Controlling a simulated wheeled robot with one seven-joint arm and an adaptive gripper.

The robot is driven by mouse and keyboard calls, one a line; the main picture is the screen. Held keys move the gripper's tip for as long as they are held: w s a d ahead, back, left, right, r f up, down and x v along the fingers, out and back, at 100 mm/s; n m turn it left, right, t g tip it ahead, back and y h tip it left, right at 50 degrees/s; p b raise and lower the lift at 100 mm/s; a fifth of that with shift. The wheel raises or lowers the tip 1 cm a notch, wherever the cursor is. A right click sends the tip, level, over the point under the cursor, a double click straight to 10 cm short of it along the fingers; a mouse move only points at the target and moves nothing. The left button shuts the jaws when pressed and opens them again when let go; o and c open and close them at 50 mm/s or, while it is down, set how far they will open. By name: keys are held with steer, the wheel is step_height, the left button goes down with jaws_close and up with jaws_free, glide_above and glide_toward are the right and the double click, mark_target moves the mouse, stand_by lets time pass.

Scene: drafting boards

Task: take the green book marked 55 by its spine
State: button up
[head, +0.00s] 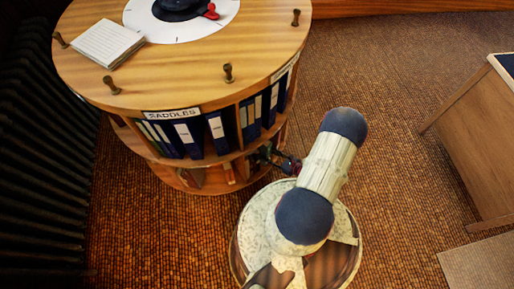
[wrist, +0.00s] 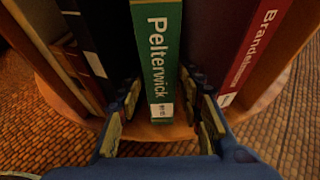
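A green book (wrist: 158,55) stands upright in the wrist view, spine towards me, with "Pelterwick" in white letters. A small white label (wrist: 161,112) is near its foot; its marks are too small to read. My gripper (wrist: 165,95) is open, one finger to each side of the green spine, with nothing held. I cannot tell whether the fingers touch the book. In the head view my gripper (head: 272,156) is at the lower shelf of the round wooden stand (head: 190,98), partly hidden by my arm, and the green book cannot be made out.
A dark red book, "Brandelstone" or similar (wrist: 250,50), stands to the right of the green one. A dark book (wrist: 90,40) stands to its left. Blue binders (head: 187,138) fill the shelf above. Pegs (head: 228,73) and a notepad (head: 108,43) are on the top.

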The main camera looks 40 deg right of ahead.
steer(key=b+x, duration=0.2)
steer(key=x, duration=0.3)
steer(key=shift+w+a, duration=0.1)
steer(key=shift+w, duration=0.3)
steer(key=shift+c, duration=0.3)
jaws_close()
stand_by(0.4)
